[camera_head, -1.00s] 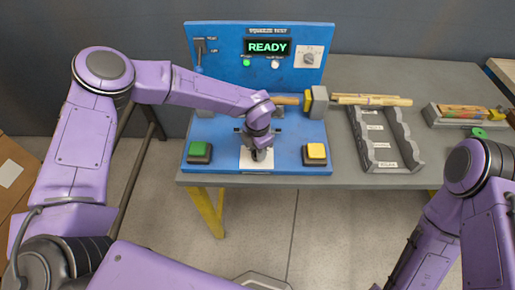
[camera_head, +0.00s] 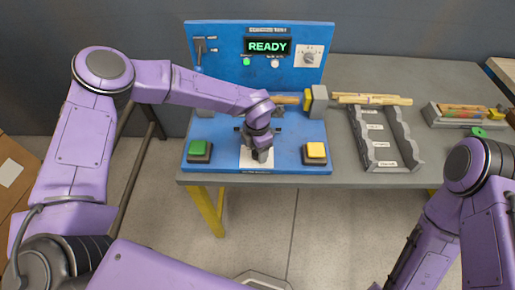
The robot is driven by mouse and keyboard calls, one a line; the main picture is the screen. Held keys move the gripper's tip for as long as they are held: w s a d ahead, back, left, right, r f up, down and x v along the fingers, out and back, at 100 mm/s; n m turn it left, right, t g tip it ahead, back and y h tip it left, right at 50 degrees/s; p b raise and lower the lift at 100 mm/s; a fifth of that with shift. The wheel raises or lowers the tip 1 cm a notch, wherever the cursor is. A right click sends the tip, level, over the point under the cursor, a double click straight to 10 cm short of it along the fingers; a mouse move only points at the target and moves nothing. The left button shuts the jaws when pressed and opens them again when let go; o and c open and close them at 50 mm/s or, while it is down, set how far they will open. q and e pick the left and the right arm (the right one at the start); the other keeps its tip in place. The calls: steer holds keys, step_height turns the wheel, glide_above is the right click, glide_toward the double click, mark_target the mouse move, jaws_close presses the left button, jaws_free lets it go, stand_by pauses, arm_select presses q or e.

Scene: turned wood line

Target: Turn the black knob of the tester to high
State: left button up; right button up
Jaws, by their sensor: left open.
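The tester (camera_head: 225,75) is a blue machine on the grey table, with an upright panel and a flat base. A small knob (camera_head: 309,58) sits on a pale square plate at the panel's upper right; it looks greyish, and its pointer setting is too small to read. The green display (camera_head: 269,47) reads READY. My left gripper (camera_head: 262,156) is open, pointing down over the white patch on the tester's base, between the two buttons. It is well below and left of the knob, apart from it. My right gripper is out of view; only its arm shows at the lower right.
A green button (camera_head: 199,148) and a yellow button (camera_head: 315,151) flank my left gripper. A lever (camera_head: 200,47) is on the panel's left. Wooden sticks (camera_head: 370,99) lie across a grey rack (camera_head: 405,145) on the right.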

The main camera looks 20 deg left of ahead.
arm_select(q)
step_height(320, 180, up, 9)
steer(key=b, duration=0.2)
steer(key=shift+r+b, duration=0.2)
steer(key=shift+b, duration=0.1)
steer(key=shift+r, duration=0.55)
